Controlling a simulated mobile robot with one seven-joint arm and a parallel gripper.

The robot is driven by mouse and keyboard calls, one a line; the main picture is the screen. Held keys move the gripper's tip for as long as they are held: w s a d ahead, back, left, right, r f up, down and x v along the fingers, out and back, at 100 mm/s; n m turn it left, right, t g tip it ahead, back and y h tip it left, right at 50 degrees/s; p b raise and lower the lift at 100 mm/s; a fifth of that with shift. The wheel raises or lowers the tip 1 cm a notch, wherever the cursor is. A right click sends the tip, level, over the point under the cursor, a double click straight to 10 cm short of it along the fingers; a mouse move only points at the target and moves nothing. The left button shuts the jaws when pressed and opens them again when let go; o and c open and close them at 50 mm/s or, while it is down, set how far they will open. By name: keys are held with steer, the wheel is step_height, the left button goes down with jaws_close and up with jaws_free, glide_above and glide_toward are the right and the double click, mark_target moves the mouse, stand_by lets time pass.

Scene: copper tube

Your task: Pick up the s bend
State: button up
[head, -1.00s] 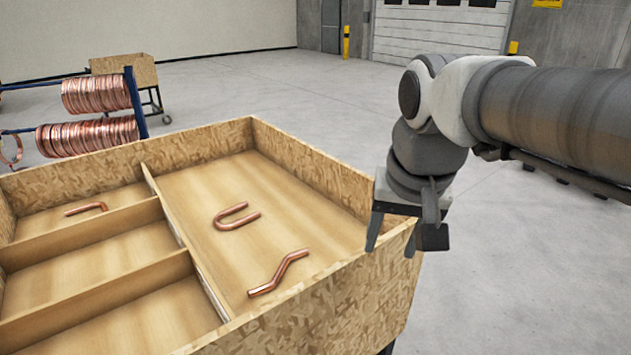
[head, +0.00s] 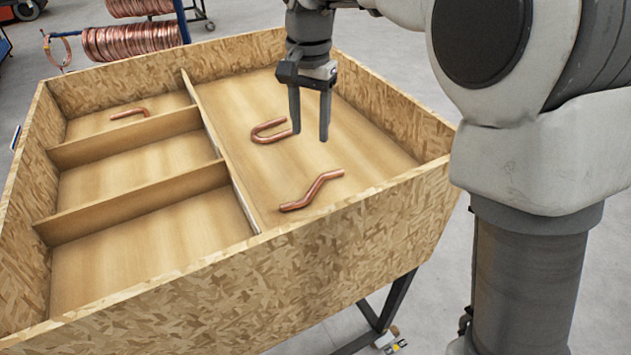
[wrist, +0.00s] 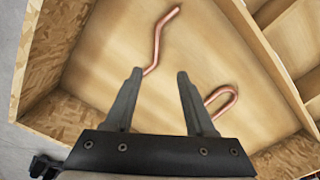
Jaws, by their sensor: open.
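The s bend (head: 312,191) is a copper tube with two bends. It lies flat in the large right compartment of the wooden crate (head: 345,247), towards the near wall. My gripper (head: 310,137) is open and empty, pointing down above that compartment. In the head view it appears beyond the s bend, beside the U-shaped tube. In the wrist view the s bend (wrist: 158,38) runs up from beside the left fingertip, and its lower end is close to or partly behind that finger. The gripper (wrist: 160,75) also shows there with its fingers apart.
A copper U-bend (head: 270,131) lies in the same compartment, close to my right finger in the wrist view (wrist: 222,98). A short bent tube (head: 130,113) lies in the far left compartment. Wooden dividers (head: 215,135) and the crate walls stand around. Two left compartments are empty.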

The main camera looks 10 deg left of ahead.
glide_above(314, 187)
steer(key=f, duration=0.8)
steer(key=shift+w+a+f, duration=0.25)
steer(key=shift+a+f, duration=0.05)
steer(key=shift+s+d+f+p, duration=0.15)
steer(key=shift+f+p, duration=0.15)
steer(key=shift+f, duration=1.05)
steer(key=shift+s+d+f+p, duration=0.1)
steer(key=shift+f+p, duration=0.2)
steer(key=shift+f, duration=1.05)
jaws_close()
